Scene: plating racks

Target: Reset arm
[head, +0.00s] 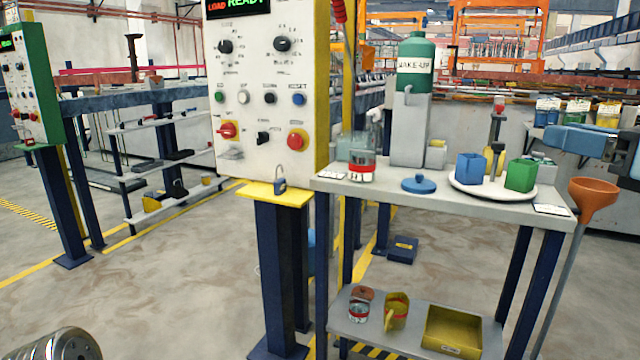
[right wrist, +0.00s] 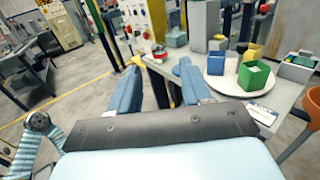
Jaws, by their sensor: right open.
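My right gripper (head: 582,140) shows at the right edge of the head view, in the air beyond the right end of the small grey table (head: 385,190). In the right wrist view its two blue fingers (right wrist: 160,88) are spread apart with nothing between them. The table stands beyond the fingertips there. My left gripper is not visible in either view.
On the table are a white plate (head: 490,192) with blue (head: 470,168) and green (head: 520,175) containers, a blue lid (head: 418,184), a red-banded jar (head: 362,166) and a green-topped dispenser (head: 413,70). An orange funnel (head: 594,195) stands right. A control panel (head: 265,110) stands left.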

